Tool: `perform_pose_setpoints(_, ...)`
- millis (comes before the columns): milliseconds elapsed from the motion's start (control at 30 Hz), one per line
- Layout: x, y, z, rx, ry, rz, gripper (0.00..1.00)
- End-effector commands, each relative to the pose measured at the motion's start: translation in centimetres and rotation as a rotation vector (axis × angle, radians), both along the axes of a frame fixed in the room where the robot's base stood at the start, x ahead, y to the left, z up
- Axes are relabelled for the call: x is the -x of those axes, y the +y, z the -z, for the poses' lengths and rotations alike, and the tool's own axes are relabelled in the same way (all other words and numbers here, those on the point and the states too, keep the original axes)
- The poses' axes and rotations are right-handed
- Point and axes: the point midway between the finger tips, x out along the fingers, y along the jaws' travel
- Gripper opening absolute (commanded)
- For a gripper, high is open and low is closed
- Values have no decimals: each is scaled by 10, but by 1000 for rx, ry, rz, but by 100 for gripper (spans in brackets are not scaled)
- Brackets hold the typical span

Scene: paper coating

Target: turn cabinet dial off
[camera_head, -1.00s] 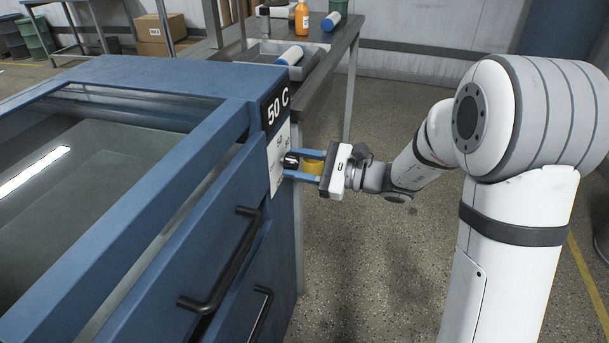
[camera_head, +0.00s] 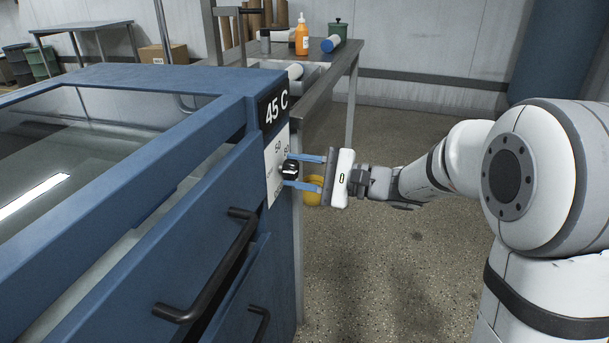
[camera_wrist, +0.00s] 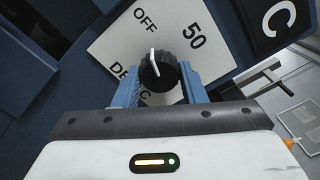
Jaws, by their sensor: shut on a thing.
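The black cabinet dial (camera_head: 290,170) sits on a white scale plate (camera_head: 276,165) on the blue cabinet's side. In the wrist view the fingers (camera_wrist: 160,88) flank the dial. The cabinet's display (camera_head: 275,109) reads 45 C.
The blue cabinet (camera_head: 180,78) has a glass top and drawers with black handles (camera_head: 207,275). The floor right of the cabinet is clear.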

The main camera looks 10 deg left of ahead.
Motion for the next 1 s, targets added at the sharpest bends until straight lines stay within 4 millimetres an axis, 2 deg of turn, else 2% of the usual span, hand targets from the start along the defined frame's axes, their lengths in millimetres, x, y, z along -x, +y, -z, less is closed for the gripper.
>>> perform_pose_setpoints(333,1,3,-4,-3,-12,-8,15)
perform_pose_setpoints(367,1,3,-4,-3,-12,-8,39)
perform_pose_setpoints(600,1,2,-3,-2,-7,-4,59)
perform_pose_setpoints(867,0,-1,-2,0,-5,-2,59)
perform_pose_setpoints(1000,1,-15,-3,1,-5,2,59)
